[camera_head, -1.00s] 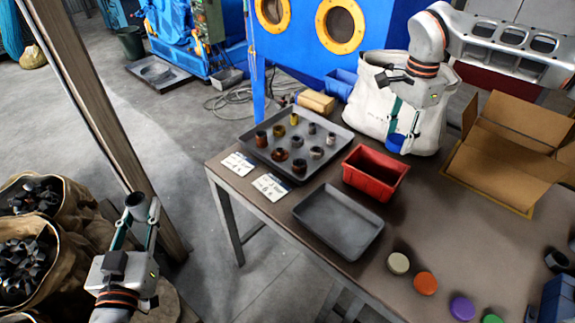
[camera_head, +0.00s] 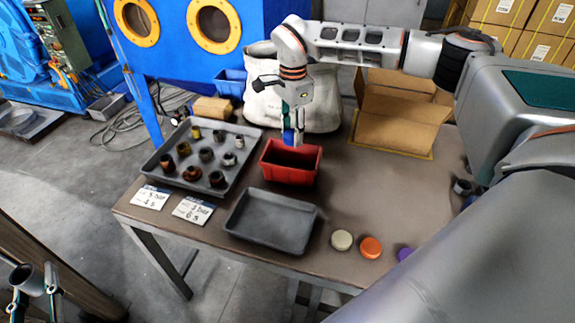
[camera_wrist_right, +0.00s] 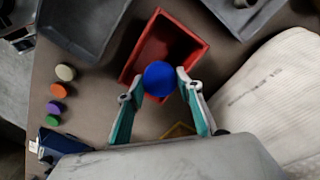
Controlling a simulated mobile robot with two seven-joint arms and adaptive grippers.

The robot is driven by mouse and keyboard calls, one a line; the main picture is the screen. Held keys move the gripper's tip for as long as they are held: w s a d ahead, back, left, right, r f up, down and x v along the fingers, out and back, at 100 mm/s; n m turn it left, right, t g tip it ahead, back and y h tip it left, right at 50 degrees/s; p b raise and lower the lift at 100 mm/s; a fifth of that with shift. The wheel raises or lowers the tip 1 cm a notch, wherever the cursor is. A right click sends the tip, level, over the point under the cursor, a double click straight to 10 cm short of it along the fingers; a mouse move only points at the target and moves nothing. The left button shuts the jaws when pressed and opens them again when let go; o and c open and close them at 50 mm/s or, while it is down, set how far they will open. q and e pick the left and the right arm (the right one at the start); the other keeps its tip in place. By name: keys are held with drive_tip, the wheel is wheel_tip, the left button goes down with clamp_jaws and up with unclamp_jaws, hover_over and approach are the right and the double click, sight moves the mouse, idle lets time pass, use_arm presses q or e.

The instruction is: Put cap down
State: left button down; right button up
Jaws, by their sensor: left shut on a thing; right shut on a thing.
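My right gripper (camera_head: 291,140) is shut on a blue cap (camera_head: 288,135) and points down at the back edge of the red bin (camera_head: 306,176). In the right wrist view the blue cap (camera_wrist_right: 160,77) sits between the two fingertips and covers part of the bin's near end (camera_wrist_right: 195,50). I cannot tell exactly how high the cap is over the bin; the visible bin floor looks empty. My left gripper (camera_head: 36,285) is at the lower left corner, off the table, shut on a dark hollow cylinder (camera_head: 27,280).
A grey tray with several fittings (camera_head: 160,180) and an empty grey tray (camera_head: 270,222) flank the bin. A white sack (camera_head: 325,95) and an open cardboard box (camera_head: 395,130) stand behind. Cream (camera_head: 342,240), orange (camera_head: 371,247) and purple (camera_head: 405,254) caps lie along the front edge.

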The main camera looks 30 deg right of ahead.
wheel_tip(320, 180, down, 13)
drive_tip(key=shift+r+b, duration=0.1)
drive_tip(key=shift+b, duration=0.3)
drive_tip(key=o, duration=1.1)
wheel_tip(320, 180, up, 12)
drive_tip(key=shift+r+p, duration=0.1)
drive_tip(key=shift+p, duration=0.3)
